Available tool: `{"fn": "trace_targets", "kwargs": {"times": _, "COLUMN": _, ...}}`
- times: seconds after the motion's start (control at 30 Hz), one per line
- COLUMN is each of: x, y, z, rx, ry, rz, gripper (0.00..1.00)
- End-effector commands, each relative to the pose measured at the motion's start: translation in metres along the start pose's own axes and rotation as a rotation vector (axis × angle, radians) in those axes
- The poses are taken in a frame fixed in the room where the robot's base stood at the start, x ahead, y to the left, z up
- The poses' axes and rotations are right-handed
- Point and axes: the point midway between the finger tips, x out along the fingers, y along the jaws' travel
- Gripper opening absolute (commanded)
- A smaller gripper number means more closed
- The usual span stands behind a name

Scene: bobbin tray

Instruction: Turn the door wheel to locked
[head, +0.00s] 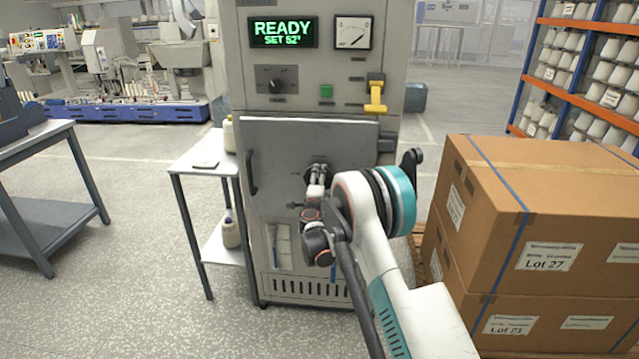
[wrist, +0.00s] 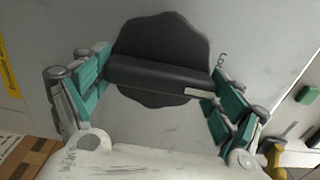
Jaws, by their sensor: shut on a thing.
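The door wheel (wrist: 160,40) is a dark, lobed knob with a thick raised bar across it, set on the grey cabinet door (head: 280,150). In the wrist view the bar lies nearly level, its right end slightly lower. My gripper (wrist: 157,76) is shut on the wheel, with teal-padded fingers at both ends of the bar. In the head view my gripper (head: 318,172) reaches the door's middle and hides most of the wheel.
The cabinet display (head: 283,32) reads "READY SET 52°". Below are a dial knob (head: 275,80), a green button (head: 326,91) and a yellow lever (head: 376,96). Stacked cartons (head: 540,200) stand close on the right. A small side table (head: 200,160) stands left, with open floor beyond.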

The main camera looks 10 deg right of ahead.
Motion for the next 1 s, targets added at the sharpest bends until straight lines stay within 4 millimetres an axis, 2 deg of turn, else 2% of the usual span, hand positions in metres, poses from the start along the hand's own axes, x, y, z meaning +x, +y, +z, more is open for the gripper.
{"fn": "trace_targets", "kwargs": {"times": 0.07, "x": 0.002, "y": -0.002, "z": 0.001, "rx": 0.001, "ry": -0.001, "rz": 0.0, "gripper": 0.64}}
{"fn": "trace_targets", "kwargs": {"times": 0.1, "x": 0.002, "y": -0.002, "z": 0.001, "rx": 0.001, "ry": -0.001, "rz": 0.0, "gripper": 0.94}}
{"fn": "trace_targets", "kwargs": {"times": 0.13, "x": 0.002, "y": -0.002, "z": 0.001, "rx": 0.001, "ry": -0.001, "rz": 0.0, "gripper": 1.0}}
{"fn": "trace_targets", "kwargs": {"times": 0.53, "x": 0.0, "y": -0.001, "z": 0.0, "rx": 0.0, "ry": -0.001, "rz": 0.0, "gripper": 1.0}}
{"fn": "trace_targets", "kwargs": {"times": 0.67, "x": -0.007, "y": 0.0, "z": 0.001, "rx": 0.0, "ry": -0.001, "rz": 0.0, "gripper": 1.0}}
{"fn": "trace_targets", "kwargs": {"times": 0.77, "x": -0.021, "y": -0.001, "z": 0.001, "rx": 0.0, "ry": -0.002, "rz": 0.0, "gripper": 1.0}}
{"fn": "trace_targets", "kwargs": {"times": 1.0, "x": -0.07, "y": 0.0, "z": 0.001, "rx": 0.0, "ry": -0.002, "rz": 0.0, "gripper": 1.0}}
